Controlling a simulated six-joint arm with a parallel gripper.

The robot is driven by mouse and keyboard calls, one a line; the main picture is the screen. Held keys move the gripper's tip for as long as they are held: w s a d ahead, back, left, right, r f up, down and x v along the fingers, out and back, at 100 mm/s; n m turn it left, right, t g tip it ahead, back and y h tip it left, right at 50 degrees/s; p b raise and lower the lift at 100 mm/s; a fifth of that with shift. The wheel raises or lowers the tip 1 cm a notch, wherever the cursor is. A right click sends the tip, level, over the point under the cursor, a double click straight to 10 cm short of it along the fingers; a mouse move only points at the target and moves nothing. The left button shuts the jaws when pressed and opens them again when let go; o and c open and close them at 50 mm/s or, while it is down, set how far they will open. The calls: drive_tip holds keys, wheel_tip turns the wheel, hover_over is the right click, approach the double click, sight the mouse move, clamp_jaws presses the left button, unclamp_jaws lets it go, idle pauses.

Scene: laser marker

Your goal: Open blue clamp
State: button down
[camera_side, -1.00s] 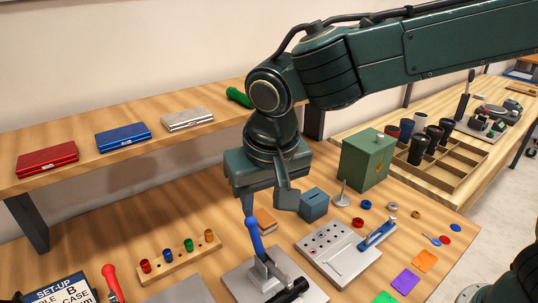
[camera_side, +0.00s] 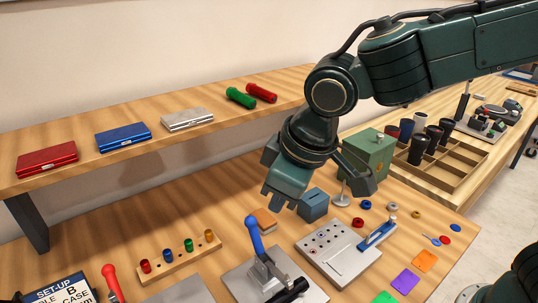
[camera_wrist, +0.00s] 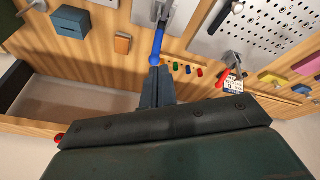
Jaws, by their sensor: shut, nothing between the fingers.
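The blue clamp (camera_side: 254,236) has a blue handle standing nearly upright on a metal base plate (camera_side: 236,277), with a black cylinder (camera_side: 288,291) at its front. In the wrist view the blue handle (camera_wrist: 157,45) lies just beyond my fingertips. My gripper (camera_side: 278,197) is in the air above and behind the handle, tilted down to the left. Its fingers (camera_wrist: 158,76) are shut together and empty. The side view shows a gap between gripper and handle.
A red-handled clamp (camera_side: 112,281) stands at front left. A wooden strip (camera_side: 180,259) with coloured pegs lies left of the blue clamp. An orange block (camera_side: 264,219), a blue box (camera_side: 313,205) and a perforated plate (camera_side: 338,252) are close by. A shelf (camera_side: 70,172) runs behind.

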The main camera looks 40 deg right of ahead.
drive_tip(key=s+n, duration=0.1)
drive_tip(key=n, duration=0.2)
drive_tip(key=s+n+y, duration=0.1)
drive_tip(key=n, duration=0.2)
drive_tip(key=s+d+n+y, duration=0.1)
drive_tip(key=n, duration=0.2)
drive_tip(key=shift+s+r+t, duration=0.2)
drive_tip(key=shift+s+t, duration=0.05)
drive_tip(key=shift+t, duration=0.15)
approach(263, 255)
drive_tip(key=a, duration=0.2)
drive_tip(key=shift+w+a+r, duration=0.2)
drive_tip(key=shift+a, duration=0.2)
drive_tip(key=shift+w+d+f, duration=0.1)
drive_tip(key=shift+w+f, duration=0.1)
drive_tip(key=shift+w, duration=0.3)
drive_tip(key=shift+w+d+f, duration=0.1)
drive_tip(key=shift+w+f, duration=0.15)
drive_tip(key=shift+w, duration=0.25)
drive_tip(key=shift+w+d+f, duration=0.15)
drive_tip(key=shift+w+f, duration=0.2)
drive_tip(key=shift+w, duration=0.45)
